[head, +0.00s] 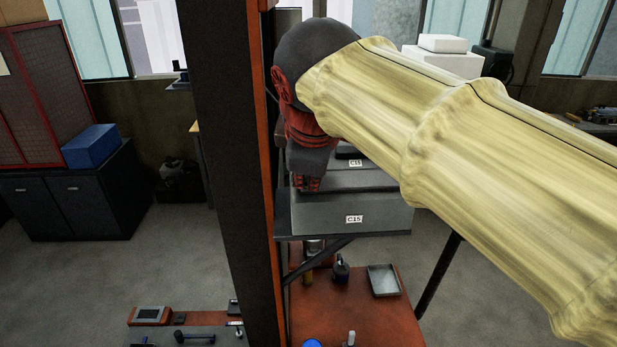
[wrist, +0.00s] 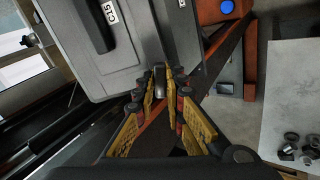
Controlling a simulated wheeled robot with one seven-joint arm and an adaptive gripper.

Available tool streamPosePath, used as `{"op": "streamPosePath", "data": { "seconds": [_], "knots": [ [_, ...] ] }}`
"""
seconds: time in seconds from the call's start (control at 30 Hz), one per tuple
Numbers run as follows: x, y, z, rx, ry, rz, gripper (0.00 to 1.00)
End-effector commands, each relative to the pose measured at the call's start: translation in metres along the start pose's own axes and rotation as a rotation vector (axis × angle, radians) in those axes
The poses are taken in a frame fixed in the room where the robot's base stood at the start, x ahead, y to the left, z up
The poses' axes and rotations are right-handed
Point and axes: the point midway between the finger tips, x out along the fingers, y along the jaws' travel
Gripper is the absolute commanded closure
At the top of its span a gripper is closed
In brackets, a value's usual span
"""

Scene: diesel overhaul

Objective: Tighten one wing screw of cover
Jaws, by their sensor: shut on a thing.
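A grey box-shaped unit (head: 385,222) labelled C15 stands on a shelf behind the post. Its grey face also fills the upper left of the wrist view (wrist: 135,50). My gripper (wrist: 160,88) is at the edge of this unit, its yellow-padded fingers closed on a small dark grey piece (wrist: 159,73), which looks like the wing screw. Its wings and thread cannot be made out. In the head view my gripper (head: 308,183) is small and partly covered by my wrist, and the screw is hidden there.
A dark post with an orange edge (head: 235,150) stands close left of my arm. An orange lower shelf (head: 350,310) holds a metal tray (head: 383,280) and a dark bottle (head: 341,270). A grey tabletop (wrist: 295,95) with small round parts lies at right.

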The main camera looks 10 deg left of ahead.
Motion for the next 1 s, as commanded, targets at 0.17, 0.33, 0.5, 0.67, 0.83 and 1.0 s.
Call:
{"op": "streamPosePath", "data": {
  "seconds": [0.17, 0.33, 0.5, 0.67, 0.83, 1.0],
  "knots": [
    [0.0018, -0.0010, 0.0002, 0.170, 0.000, 0.000, 1.00],
    [0.0008, -0.0004, -0.0001, 0.204, 0.000, -0.001, 1.00],
    [0.0007, -0.0004, -0.0001, 0.204, 0.000, -0.001, 1.00],
    [0.0021, -0.0010, 0.0000, 0.309, 0.000, 0.000, 1.00],
    [0.0028, -0.0014, 0.0002, 0.509, 0.000, -0.001, 1.00],
    [0.0016, -0.0005, -0.0001, 0.601, 0.000, 0.000, 1.00]
  ]
}}
